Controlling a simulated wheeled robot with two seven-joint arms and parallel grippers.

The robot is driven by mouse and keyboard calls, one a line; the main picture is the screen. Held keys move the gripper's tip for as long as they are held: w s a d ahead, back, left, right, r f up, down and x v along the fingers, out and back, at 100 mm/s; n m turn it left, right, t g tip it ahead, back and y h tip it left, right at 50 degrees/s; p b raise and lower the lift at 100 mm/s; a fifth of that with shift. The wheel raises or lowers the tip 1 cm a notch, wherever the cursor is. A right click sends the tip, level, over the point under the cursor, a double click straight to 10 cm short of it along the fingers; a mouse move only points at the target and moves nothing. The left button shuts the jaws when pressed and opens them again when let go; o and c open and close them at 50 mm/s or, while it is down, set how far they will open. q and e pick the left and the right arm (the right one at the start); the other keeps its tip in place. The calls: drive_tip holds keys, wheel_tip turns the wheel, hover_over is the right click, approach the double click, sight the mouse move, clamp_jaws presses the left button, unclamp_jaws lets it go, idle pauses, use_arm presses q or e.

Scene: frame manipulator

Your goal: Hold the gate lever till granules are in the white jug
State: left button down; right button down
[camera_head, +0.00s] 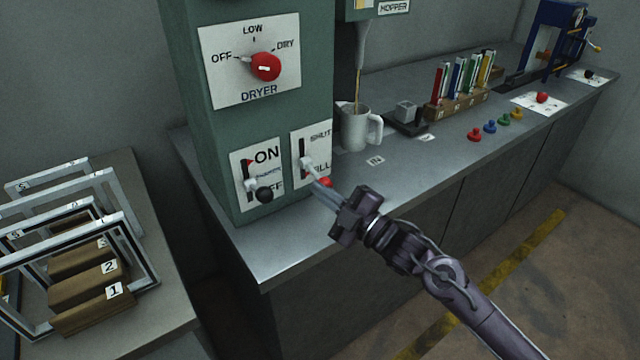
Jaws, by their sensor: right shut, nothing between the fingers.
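The gate lever (325,182) has a red knob and sits low in its slot on the white SHUT/FILL plate (320,146) of the green machine. The fingertips of my right gripper (316,180) are shut with nothing between them, at the lever beside the knob; whether they touch it I cannot tell. The white jug (354,130) stands upright on the counter under the hopper spout (361,48). A thin tan stream of granules (358,88) falls from the spout toward the jug. The jug's fill level is hidden. My left gripper is not in view.
The dryer dial (265,67) and a black-knobbed ON/OFF lever (263,195) are on the same machine. A small scale (407,122) stands right of the jug. Frames and wooden blocks (92,308) fill the left bench. The counter front (290,235) is clear.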

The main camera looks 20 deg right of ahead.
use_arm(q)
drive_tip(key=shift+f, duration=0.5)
use_arm(e)
drive_tip(key=shift+f, duration=0.15)
drive_tip(key=shift+w, duration=0.1)
idle(0.3)
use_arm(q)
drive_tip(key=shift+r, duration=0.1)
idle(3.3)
